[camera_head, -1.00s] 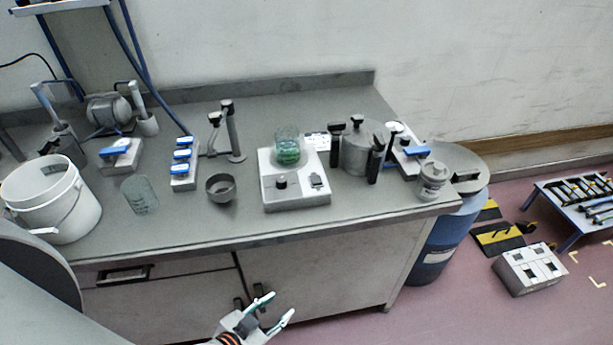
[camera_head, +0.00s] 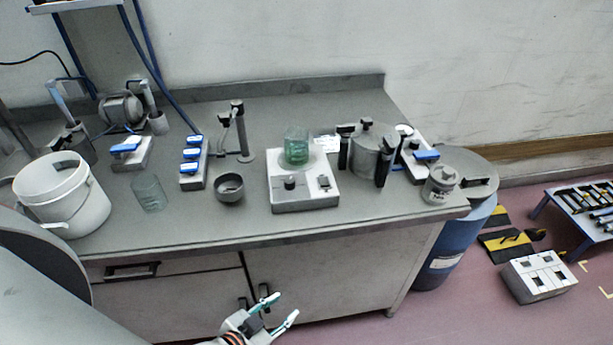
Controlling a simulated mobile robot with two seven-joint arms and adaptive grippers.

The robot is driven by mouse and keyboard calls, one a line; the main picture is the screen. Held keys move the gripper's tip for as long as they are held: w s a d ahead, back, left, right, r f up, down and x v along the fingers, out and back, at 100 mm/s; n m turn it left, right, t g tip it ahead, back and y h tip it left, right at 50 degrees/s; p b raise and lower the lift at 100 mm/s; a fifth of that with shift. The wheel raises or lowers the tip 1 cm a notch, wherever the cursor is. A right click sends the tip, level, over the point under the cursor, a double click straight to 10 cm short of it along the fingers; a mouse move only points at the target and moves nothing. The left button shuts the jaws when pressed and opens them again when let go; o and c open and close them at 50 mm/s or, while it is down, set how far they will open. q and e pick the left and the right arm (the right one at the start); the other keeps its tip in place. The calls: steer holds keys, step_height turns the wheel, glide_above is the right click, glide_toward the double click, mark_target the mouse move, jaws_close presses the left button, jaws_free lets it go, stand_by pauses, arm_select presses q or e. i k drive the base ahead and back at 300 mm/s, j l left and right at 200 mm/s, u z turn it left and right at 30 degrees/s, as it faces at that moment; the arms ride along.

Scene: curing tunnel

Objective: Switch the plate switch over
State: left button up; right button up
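A white plate unit (camera_head: 303,202) stands on the bench near the middle. A glass beaker with green liquid (camera_head: 296,150) stands on its round plate. On top of the unit, near its front, are a dark knob (camera_head: 290,183) and, to the right, a small dark switch (camera_head: 324,183). Which way the switch is tipped is too small to tell. My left gripper (camera_head: 281,308) is at the bottom of the picture, in front of the bench cabinet and well below the plate unit in the picture. Its fingers are apart with nothing between them. My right gripper is not in view.
A dark bowl (camera_head: 229,187) stands left of the plate unit, and a block of blue switches (camera_head: 191,167) beyond it. A grey pot with black clamps (camera_head: 370,150) and a small jar (camera_head: 440,184) stand to the right. The bench front edge (camera_head: 350,222) lies between gripper and unit.

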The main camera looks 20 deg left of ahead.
mark_target(324, 182)
steer(key=k+l, duration=0.1)
steer(key=l, duration=0.7)
steer(key=k+l, duration=0.15)
steer(key=l, duration=0.25)
